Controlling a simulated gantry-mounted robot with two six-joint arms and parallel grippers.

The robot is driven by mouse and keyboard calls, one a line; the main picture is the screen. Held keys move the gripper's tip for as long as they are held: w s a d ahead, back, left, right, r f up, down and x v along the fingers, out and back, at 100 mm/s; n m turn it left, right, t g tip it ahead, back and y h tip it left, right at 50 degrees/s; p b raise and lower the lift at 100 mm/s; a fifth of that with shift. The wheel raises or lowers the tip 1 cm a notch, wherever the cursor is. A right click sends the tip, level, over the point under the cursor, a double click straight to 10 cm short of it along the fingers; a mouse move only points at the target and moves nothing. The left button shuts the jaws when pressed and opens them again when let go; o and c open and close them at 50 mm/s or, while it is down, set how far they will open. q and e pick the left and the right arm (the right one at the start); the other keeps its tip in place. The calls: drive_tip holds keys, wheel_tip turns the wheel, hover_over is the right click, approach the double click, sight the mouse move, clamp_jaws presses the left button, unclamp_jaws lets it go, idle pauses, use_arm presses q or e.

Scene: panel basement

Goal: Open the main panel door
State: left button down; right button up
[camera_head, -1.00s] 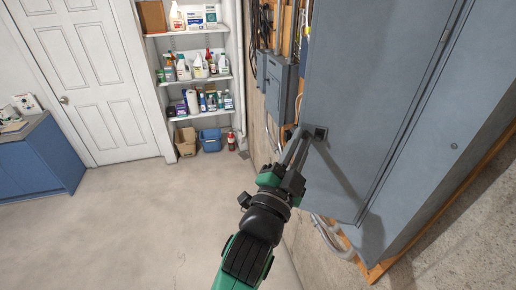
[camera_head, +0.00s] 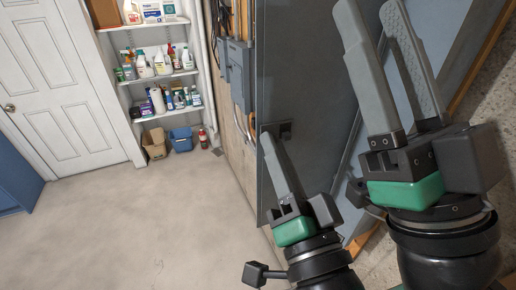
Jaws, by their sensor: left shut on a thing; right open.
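The main panel door (camera_head: 302,60) is a tall dark grey metal sheet in the middle of the head view. It looks darker than the lighter grey panel surface (camera_head: 450,28) to its right and seems angled to it; how far it stands open I cannot tell. A small dark latch (camera_head: 286,129) sits near the door's left edge. My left gripper (camera_head: 269,138) is shut on the latch, with its fingers partly covering it. My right gripper (camera_head: 370,8) is open and close to the camera, fingers pointing up, covering part of the door and panel.
A smaller grey electrical box (camera_head: 238,68) is on the wall left of the door. White shelves (camera_head: 165,79) with bottles stand behind. A blue bin (camera_head: 181,139), a tan bin (camera_head: 155,143) and a red extinguisher-like object (camera_head: 204,138) are on the floor. The floor at left is clear.

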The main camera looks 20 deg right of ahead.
use_arm(q)
drive_tip(key=shift+s+r, duration=0.1)
drive_tip(key=c, duration=1.1)
unclamp_jaws()
drive_tip(key=p+v, duration=0.6)
drive_tip(key=v, duration=0.1)
drive_tip(key=shift+s, duration=0.25)
use_arm(e)
wheel_tip(320, 180, up, 6)
drive_tip(key=shift+c, duration=0.2)
